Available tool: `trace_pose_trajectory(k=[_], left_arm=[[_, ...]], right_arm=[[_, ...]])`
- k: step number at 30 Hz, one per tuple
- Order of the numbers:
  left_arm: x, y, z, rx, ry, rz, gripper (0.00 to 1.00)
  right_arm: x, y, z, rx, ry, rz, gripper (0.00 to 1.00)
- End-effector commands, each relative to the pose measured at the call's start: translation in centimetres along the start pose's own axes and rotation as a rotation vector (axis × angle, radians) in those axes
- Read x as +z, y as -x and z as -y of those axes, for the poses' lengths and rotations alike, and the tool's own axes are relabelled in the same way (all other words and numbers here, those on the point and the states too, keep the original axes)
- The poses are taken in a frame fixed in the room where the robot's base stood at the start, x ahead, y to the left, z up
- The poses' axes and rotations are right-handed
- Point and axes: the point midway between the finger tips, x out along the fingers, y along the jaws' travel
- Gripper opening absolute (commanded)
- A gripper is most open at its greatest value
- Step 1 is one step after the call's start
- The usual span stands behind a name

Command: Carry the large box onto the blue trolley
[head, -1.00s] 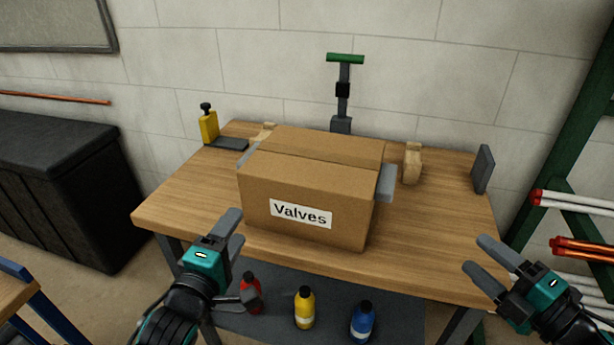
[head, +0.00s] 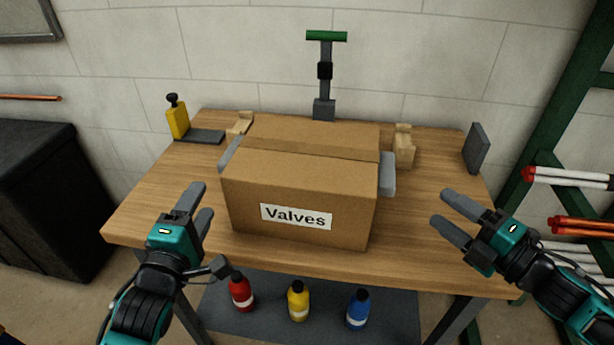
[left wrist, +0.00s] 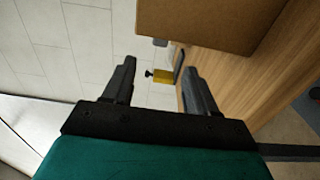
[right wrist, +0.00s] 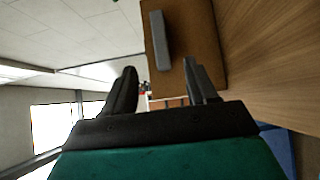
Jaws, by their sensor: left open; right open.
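The large box (head: 300,188), brown cardboard labelled "Valves", sits upright on the wooden workbench (head: 420,225). Grey handles stick out at its left (head: 230,152) and right (head: 387,174) sides. My left gripper (head: 198,203) is open and empty, in front of and left of the box, apart from it. My right gripper (head: 441,208) is open and empty, right of the box and apart from it. The box also shows in the left wrist view (left wrist: 200,18) and, with one handle, in the right wrist view (right wrist: 196,35). The blue trolley is not clearly in view.
On the bench stand a yellow bottle-like tool (head: 177,118), a green-topped stand (head: 325,75), wooden blocks (head: 404,148) and a grey plate (head: 475,148). Red, yellow and blue bottles (head: 298,301) stand on the lower shelf. A green rack with pipes (head: 570,176) is at the right.

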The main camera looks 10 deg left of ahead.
Motion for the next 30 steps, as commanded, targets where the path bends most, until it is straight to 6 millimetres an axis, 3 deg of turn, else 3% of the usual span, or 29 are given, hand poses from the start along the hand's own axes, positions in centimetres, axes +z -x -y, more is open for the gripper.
trace_pose_trajectory(k=[5,21,30], left_arm=[[0.0,-1.7,-0.1,0.002,0.0,0.001,0.57],[0.0,-10.8,-0.1,0.002,-0.002,0.0,0.57],[0.0,-12.7,0.0,0.0,-0.001,0.0,0.57]], right_arm=[[0.0,-1.6,-0.1,0.004,0.0,0.0,0.57],[0.0,-10.8,-0.1,0.002,0.0,0.0,0.57],[0.0,-12.7,0.0,0.0,0.0,0.0,0.57]])
